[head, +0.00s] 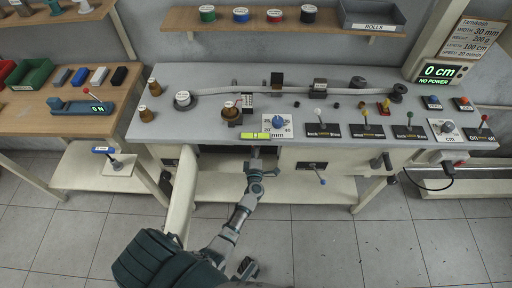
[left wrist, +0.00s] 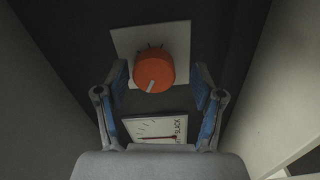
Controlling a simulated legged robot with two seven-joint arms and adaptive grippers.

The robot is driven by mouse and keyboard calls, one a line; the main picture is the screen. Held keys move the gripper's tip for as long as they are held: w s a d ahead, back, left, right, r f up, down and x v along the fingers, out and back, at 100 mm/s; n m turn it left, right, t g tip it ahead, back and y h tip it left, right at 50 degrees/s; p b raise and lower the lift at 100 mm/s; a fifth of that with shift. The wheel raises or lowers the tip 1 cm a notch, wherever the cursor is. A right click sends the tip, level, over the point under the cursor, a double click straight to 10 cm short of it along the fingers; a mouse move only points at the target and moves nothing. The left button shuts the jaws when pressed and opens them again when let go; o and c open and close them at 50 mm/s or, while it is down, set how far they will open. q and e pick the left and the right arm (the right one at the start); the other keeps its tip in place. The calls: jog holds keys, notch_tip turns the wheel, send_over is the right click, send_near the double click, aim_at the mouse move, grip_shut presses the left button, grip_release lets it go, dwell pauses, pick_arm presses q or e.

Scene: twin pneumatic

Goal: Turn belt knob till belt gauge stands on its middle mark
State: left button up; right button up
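The orange belt knob (left wrist: 154,67) sits on a pale square plate in the left wrist view, its light pointer mark facing down and slightly left. Below it is the white belt gauge (left wrist: 154,129) with a red needle, tick marks and the word SLACK at its right. The needle lies nearly level in the picture, and the gauge's lower part is hidden by my gripper. My left gripper (left wrist: 161,76) is open, its fingers on either side of the knob with gaps visible. In the head view the left arm reaches under the bench front, hiding its fingertips.
Pale panels flank the dark recess closely on both sides. The bench top (head: 220,125) above carries a blue dial (head: 278,121), spools, a strap and several levers. The display (head: 440,72) reads 0 cm, NO POWER. A side table (head: 40,110) stands left.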

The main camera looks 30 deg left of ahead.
pick_arm(q)
jog(key=shift+r, duration=0.1)
jog(key=v, duration=1.2)
